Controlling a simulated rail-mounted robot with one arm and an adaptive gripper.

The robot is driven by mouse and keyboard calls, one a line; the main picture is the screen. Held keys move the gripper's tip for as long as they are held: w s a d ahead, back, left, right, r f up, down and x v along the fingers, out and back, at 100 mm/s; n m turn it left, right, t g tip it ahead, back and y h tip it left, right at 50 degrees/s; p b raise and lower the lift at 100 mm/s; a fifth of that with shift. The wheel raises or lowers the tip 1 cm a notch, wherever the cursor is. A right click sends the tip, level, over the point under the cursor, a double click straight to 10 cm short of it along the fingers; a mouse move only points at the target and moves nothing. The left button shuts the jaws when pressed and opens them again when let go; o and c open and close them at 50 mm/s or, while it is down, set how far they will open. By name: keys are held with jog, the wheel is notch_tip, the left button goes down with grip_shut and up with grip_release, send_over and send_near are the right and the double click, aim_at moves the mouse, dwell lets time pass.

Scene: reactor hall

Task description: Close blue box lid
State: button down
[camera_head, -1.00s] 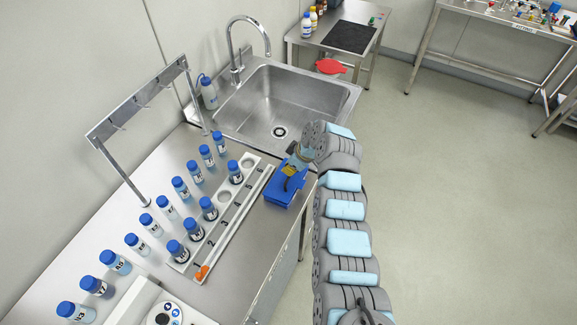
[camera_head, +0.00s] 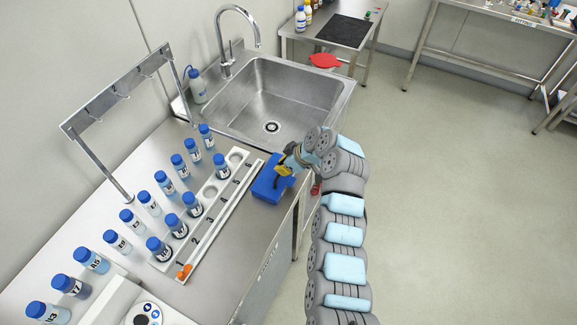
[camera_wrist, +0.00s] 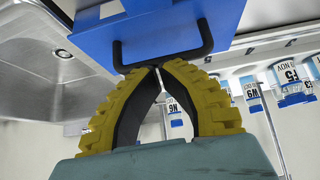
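The blue box (camera_head: 268,188) sits on the steel counter near its right edge, right of the numbered rack. My gripper (camera_head: 284,168) is at its upper right side and hides part of it. In the wrist view the blue box (camera_wrist: 165,28) fills the top, with a black bar handle (camera_wrist: 207,38) on its face. The yellow fingers of my gripper (camera_wrist: 156,67) are shut, tips together at the handle's middle. The tips cover that part, and I see no clear grip around the bar. The lid's angle is hard to tell.
A white rack (camera_head: 212,220) with several blue-capped bottles stands left of the box. The sink (camera_head: 300,90) is behind it. A metal hook stand (camera_head: 112,97) rises at the left. Open floor (camera_head: 450,200) lies to the right.

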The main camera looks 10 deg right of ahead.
jog(key=shift+a+r, duration=0.1)
jog(key=shift+r, duration=0.05)
jog(key=shift+r, duration=0.9)
jog(key=w+a+r+v, duration=0.1)
jog(key=v, duration=1.1)
jog(key=shift+a+r, duration=0.25)
jog(key=shift+r, duration=0.1)
jog(key=shift+w, duration=0.15)
